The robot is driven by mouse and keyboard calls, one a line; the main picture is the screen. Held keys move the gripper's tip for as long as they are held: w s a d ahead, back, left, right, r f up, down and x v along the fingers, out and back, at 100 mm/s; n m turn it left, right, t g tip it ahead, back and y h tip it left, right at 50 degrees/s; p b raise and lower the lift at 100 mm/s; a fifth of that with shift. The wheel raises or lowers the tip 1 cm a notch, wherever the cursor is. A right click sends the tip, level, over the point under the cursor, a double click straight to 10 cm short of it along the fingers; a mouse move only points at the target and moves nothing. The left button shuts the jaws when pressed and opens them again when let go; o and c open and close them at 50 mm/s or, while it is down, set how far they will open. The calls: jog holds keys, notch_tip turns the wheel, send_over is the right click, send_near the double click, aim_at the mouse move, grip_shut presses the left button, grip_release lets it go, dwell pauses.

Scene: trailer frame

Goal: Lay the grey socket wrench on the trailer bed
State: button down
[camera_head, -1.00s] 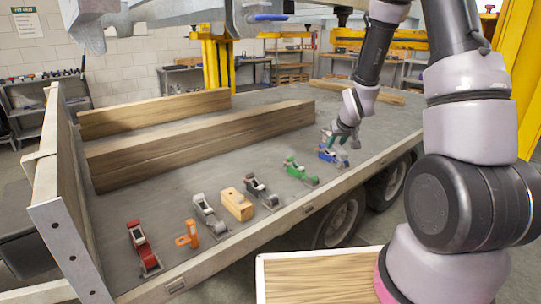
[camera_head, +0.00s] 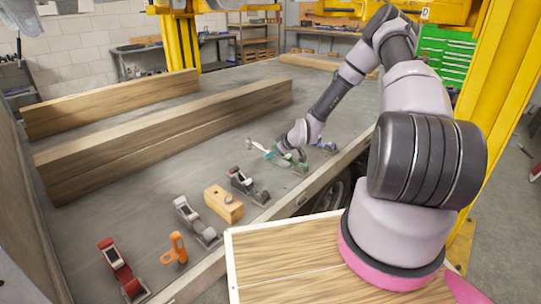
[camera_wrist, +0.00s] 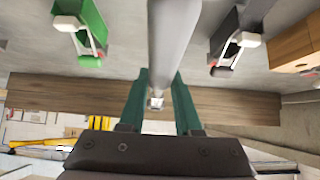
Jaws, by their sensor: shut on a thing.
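The grey socket wrench (camera_wrist: 172,45) shows in the wrist view as a long grey shaft running from the top edge down between my fingers. My gripper (camera_wrist: 160,78) has teal fingers and is shut on it. In the head view my gripper (camera_head: 272,154) is low over the trailer bed (camera_head: 150,195), beside the green hand plane (camera_head: 292,162). A pale end of the wrench (camera_head: 254,144) sticks out to its left. I cannot tell whether the wrench touches the bed.
Two timber beams (camera_head: 170,135) lie behind. The bed between planes and beams is clear.

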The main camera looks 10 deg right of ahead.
jog(key=shift+w+a+f, duration=0.1)
jog(key=shift+w+f, duration=0.25)
jog(key=shift+f, duration=3.35)
jog(key=shift+f, duration=1.35)
grip_release()
jog(key=shift+s, duration=0.1)
